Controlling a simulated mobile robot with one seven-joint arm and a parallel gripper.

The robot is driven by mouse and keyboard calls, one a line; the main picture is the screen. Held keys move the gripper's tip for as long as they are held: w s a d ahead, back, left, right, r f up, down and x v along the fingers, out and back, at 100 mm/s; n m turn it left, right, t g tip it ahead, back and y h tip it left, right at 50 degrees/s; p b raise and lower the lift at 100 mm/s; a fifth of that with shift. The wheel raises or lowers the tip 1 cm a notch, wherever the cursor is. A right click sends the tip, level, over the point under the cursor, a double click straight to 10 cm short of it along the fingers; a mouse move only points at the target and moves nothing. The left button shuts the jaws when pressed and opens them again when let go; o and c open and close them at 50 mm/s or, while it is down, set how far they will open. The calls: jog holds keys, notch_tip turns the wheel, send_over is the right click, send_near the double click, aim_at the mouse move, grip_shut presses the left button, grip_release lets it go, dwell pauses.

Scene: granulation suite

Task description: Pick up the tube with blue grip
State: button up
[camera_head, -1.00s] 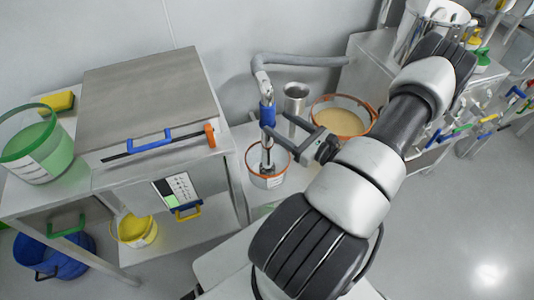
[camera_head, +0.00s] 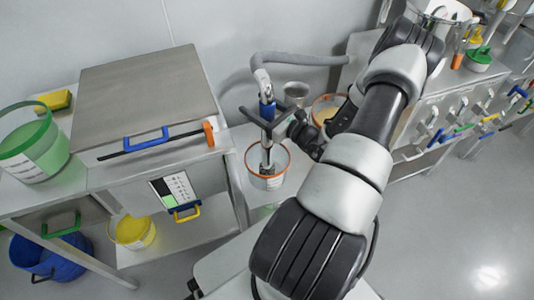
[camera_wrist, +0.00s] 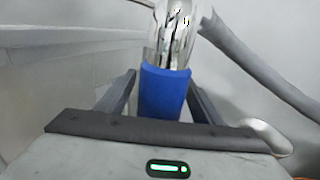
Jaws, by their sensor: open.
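The tube with the blue grip (camera_head: 267,111) stands upright in a clear bucket with an orange rim (camera_head: 286,157), its metal lower end inside the bucket. A grey hose runs from its top to the right. My gripper (camera_head: 258,118) is open at the height of the blue grip. In the wrist view the blue grip (camera_wrist: 164,92) lies between my two fingers (camera_wrist: 160,88), one on each side. I cannot tell whether either finger touches it.
A metal cup (camera_head: 296,92) and a bucket of tan powder (camera_head: 328,104) stand behind my gripper. The grey hose (camera_head: 300,58) runs along the wall. A steel cabinet (camera_head: 150,90) with a blue handle stands at left.

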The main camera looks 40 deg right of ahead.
grip_shut()
jog(key=shift+r, duration=0.1)
